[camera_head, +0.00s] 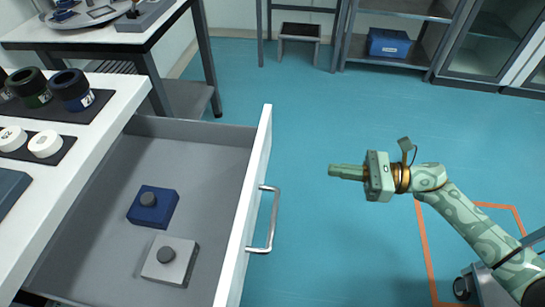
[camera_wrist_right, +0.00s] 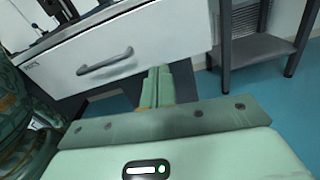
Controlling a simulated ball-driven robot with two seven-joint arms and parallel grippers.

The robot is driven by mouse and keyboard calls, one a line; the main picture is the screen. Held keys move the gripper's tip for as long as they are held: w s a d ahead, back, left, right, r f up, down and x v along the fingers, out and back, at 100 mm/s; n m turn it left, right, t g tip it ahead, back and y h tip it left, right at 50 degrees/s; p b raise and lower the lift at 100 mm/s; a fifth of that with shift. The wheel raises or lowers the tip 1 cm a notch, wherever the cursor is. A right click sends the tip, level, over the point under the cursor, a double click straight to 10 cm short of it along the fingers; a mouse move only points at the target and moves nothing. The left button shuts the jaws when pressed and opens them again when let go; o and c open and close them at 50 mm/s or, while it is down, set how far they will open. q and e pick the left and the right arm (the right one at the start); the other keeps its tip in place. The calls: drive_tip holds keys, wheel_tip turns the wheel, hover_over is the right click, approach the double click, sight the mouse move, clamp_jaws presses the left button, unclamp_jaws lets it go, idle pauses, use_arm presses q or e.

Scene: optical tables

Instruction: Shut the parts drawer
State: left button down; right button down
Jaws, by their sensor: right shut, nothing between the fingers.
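The parts drawer (camera_head: 190,135) is pulled far out from under the white table at the left of the head view. Its white front (camera_head: 249,205) carries a metal bar handle (camera_head: 268,220). Inside lie a blue block with a dark knob (camera_head: 153,207) and a light grey block with a dark knob (camera_head: 171,262). My right gripper (camera_head: 332,171) is shut and empty, to the right of the drawer front and apart from it. In the right wrist view the fingers (camera_wrist_right: 157,85) point toward the drawer front, with the handle (camera_wrist_right: 105,63) to their left. My left gripper is out of view.
The white tabletop (camera_head: 95,130) holds dark and white round parts on mats. Another table (camera_head: 100,35) stands behind. A stool (camera_head: 299,32) and shelves with a blue box (camera_head: 389,43) are at the back.

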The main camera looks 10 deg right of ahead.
drive_tip(key=n, duration=0.1)
drive_tip(key=b, duration=0.1)
approach(264, 162)
drive_tip(key=x, duration=0.6)
drive_tip(key=shift+w+f, duration=0.2)
drive_tip(key=shift+f, duration=0.2)
drive_tip(key=shift+w+a, duration=0.15)
drive_tip(key=shift+a, duration=0.2)
